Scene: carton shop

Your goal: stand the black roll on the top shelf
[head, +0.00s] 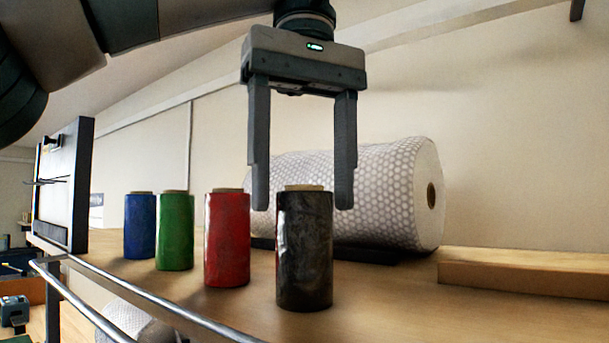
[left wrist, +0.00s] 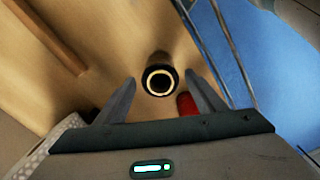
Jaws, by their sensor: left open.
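The black roll (head: 304,255) stands upright on the wooden shelf (head: 390,305), at the right end of a row of rolls. My left gripper (head: 303,205) is open and empty, pointing down above the black roll, its fingertips reaching about the height of the roll's top. In the left wrist view the black roll's end (left wrist: 159,80) shows as a dark ring with a pale core, beyond and between the open fingertips (left wrist: 163,88). I cannot tell whether a finger touches it. My right gripper is in neither view.
Red (head: 227,240), green (head: 175,232) and blue (head: 140,226) rolls stand to the left. A large bubble-wrap roll (head: 385,195) lies behind. A wooden strip (head: 530,272) is at right. A metal rail (head: 150,300) runs along the shelf's front. Bare shelf lies right of the black roll.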

